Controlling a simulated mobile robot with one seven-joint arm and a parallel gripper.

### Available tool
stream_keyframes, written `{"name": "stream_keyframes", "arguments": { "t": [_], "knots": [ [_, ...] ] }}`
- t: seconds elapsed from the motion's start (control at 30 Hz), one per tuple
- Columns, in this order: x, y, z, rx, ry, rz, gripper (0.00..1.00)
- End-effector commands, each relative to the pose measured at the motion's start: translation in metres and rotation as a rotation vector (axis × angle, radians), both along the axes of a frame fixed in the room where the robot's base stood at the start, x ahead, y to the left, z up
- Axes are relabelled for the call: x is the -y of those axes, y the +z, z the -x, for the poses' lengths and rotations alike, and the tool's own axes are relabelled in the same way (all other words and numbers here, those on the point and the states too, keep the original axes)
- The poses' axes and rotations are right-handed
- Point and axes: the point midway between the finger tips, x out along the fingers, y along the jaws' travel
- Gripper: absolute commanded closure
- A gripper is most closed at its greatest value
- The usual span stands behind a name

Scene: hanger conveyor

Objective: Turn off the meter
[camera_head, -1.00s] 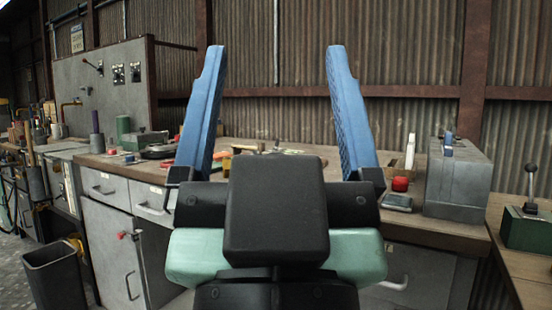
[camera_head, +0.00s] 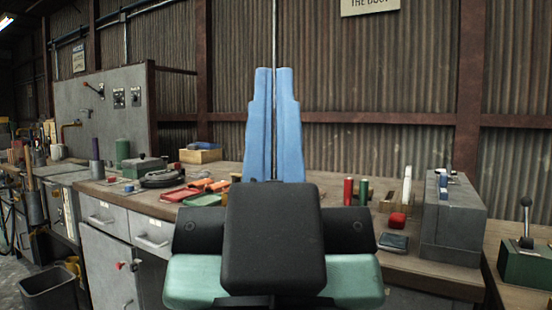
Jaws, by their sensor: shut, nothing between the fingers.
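My gripper (camera_head: 274,72) is in the middle of the view, with its two long blue fingers pointing up and away from me, pressed together and empty. It is in front of the workbench and touches nothing I can make out. I cannot tell for sure which thing is the meter. A small flat dark device (camera_head: 393,243) with a greyish face lies at the bench's front edge, right of my gripper. A grey metal box (camera_head: 455,225) with small blue parts on top stands right of that device. My gripper and wrist hide the middle of the bench.
The wooden workbench (camera_head: 430,268) also holds a red block (camera_head: 397,220), red and green cylinders (camera_head: 348,191), trays and a wooden box (camera_head: 201,153). A green lever box (camera_head: 527,265) stands far right. A grey panel with switches (camera_head: 100,115) stands left; a dark bin (camera_head: 48,290) is below.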

Motion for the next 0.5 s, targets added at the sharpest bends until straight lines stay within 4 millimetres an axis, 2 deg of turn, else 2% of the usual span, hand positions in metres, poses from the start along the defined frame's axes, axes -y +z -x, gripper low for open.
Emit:
{"name": "stream_keyframes", "arguments": {
  "t": [0.03, 0.5],
  "knots": [
    [0.0, 0.033, 0.0, 0.001, 0.0, 0.0, 1.0],
    [0.0, 0.193, 0.0, 0.001, 0.001, 0.0, 1.0]
  ]
}}
